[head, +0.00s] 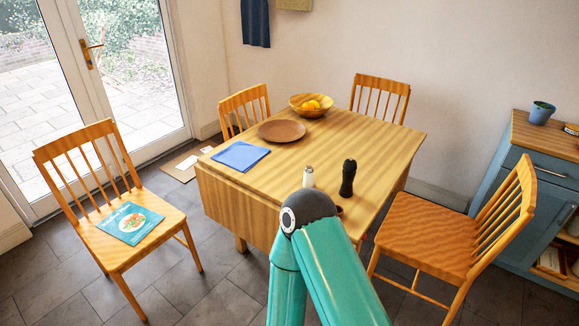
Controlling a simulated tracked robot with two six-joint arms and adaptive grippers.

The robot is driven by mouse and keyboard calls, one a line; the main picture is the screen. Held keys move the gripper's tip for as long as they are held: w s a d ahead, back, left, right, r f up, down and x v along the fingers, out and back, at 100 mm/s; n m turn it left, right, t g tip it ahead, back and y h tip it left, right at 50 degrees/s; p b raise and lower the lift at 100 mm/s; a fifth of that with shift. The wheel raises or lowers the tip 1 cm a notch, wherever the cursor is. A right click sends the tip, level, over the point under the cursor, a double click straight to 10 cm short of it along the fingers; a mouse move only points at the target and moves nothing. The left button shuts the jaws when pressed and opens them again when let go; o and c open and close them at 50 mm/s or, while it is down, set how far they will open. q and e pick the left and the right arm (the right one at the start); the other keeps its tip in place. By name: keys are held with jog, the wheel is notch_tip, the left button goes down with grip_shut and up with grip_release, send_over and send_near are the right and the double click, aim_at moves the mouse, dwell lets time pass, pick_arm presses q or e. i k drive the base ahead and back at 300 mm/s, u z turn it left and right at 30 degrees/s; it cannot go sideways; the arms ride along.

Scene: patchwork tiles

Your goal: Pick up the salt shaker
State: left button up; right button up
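The salt shaker (308,177), small and white with a grey top, stands upright on the wooden table (285,175) near its front edge. A taller dark pepper mill (348,178) stands just to its right, apart from it. A teal arm of mine with a dark grey joint rises from the bottom of the head view, and the joint shows just below the shaker in the picture. Neither gripper shows in this view.
On the table are a blue cloth (241,156), a brown plate (282,131) and a bowl of oranges (311,105). Chairs stand around it; one at left (112,210) holds a magazine (130,222), one at right (425,236) is empty. A blue cabinet (540,165) stands far right.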

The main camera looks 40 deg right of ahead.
aim_at(309, 179)
jog(key=u, duration=0.05)
jog(key=i, duration=1.8)
jog(key=u, duration=1.4)
jog(key=i, duration=0.1)
jog(key=z, duration=3.4)
jog(key=k, duration=0.85)
jog(key=z, duration=0.2)
jog(key=i, duration=0.85)
jog(key=u, duration=0.1)
